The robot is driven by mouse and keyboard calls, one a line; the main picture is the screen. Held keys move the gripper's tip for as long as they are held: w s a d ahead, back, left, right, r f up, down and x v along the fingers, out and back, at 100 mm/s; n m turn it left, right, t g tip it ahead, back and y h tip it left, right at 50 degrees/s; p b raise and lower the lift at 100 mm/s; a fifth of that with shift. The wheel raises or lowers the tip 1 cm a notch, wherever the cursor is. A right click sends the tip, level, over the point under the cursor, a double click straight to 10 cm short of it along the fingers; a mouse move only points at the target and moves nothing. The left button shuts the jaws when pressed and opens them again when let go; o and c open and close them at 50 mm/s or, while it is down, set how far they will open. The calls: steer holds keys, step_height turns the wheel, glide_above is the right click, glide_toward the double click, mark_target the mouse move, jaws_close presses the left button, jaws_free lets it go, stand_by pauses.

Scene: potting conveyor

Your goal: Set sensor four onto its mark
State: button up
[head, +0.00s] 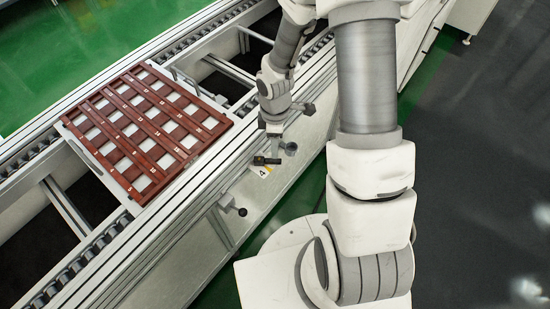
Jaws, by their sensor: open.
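A white plate with the number 4 and a yellow patch (262,171) shows on the near side of the conveyor. A small dark elongated part (266,160) lies right at its upper edge; I cannot tell whether it is sensor four. My gripper (275,141) points down just above this dark part and is open. Its fingers are small here, and I cannot tell whether they touch the part. A grey round knob (290,149) shows just right of the fingers.
A reddish-brown slatted rack (150,128) with numbered openings rests on the conveyor (205,165). Dark knobs on short rods stick out of the conveyor's near side, one lower left (241,211) and one upper right (309,109). Dark floor (470,170) at right is clear.

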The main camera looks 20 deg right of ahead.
mark_target(268, 162)
step_height(268, 162, down, 7)
steer(key=shift+f+b, duration=0.1)
steer(key=shift+b, duration=0.55)
jaws_close()
